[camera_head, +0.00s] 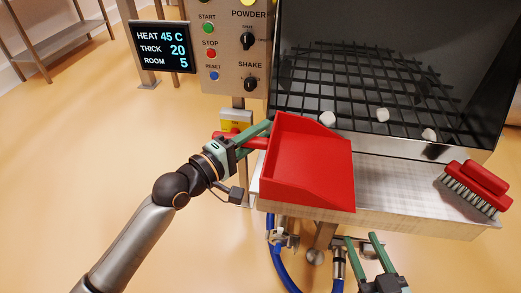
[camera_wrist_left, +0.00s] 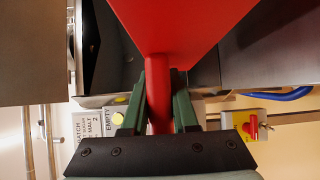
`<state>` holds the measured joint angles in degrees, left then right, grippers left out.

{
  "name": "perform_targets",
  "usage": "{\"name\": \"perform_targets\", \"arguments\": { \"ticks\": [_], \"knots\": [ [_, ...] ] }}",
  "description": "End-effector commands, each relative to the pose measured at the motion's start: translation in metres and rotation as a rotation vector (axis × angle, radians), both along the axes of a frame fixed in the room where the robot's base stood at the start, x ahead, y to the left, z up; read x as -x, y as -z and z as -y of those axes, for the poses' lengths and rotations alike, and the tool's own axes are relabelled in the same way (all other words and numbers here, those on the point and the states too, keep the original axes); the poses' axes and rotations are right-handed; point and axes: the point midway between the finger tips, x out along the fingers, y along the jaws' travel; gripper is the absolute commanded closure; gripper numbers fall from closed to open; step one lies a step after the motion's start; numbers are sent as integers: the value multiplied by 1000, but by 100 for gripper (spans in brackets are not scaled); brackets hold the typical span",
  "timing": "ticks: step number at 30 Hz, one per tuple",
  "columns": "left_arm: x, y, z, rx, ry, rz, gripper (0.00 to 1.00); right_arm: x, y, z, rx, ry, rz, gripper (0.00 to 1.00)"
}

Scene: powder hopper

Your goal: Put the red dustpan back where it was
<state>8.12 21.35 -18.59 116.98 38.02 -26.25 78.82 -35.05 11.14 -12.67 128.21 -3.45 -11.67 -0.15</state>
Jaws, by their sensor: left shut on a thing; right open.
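The red dustpan (camera_head: 310,165) is at the left part of the steel shelf (camera_head: 385,195) in front of the hopper. Its handle points left, and my left gripper (camera_head: 257,138) is shut on that handle. In the left wrist view the handle (camera_wrist_left: 158,95) runs between the two green fingers (camera_wrist_left: 160,110), and the pan fills the top middle. I cannot tell whether the pan touches the shelf or hangs just above it. My right gripper (camera_head: 370,258) is open and empty below the shelf's front edge.
A red brush (camera_head: 477,187) with pale bristles lies at the shelf's right end. Several white lumps (camera_head: 328,118) lie on the hopper's dark grate (camera_head: 350,85). A control panel (camera_head: 225,45) and a display (camera_head: 162,47) stand at the left. A blue hose (camera_head: 275,260) hangs below the shelf.

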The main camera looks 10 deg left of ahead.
Motion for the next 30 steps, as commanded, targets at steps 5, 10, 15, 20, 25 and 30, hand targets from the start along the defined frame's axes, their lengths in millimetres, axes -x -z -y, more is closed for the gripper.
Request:
{"name": "perform_targets", "arguments": {
  "ticks": [5, 10, 15, 20, 25, 30],
  "knots": [
    [-12, 16, -2, 1, -1, 2, 100, -7, -46, -2, -1, -20, 196, 48],
    [-20, 24, -2, 2, 1, 2, 100, -7, -78, -4, -2, -37, 327, 48],
    [-22, 27, -2, 3, 1, 2, 100, -5, -91, -5, -2, -44, 379, 48],
    [-29, 35, -3, 0, -1, 2, 100, -1, -114, -7, -4, -58, 481, 48],
    [-28, 51, -3, 1, -1, 1, 100, 14, -155, -11, -4, -89, 665, 48],
    [-27, 61, -3, 1, -1, 0, 100, 30, -185, -14, -6, -115, 803, 48]
  ]
}}
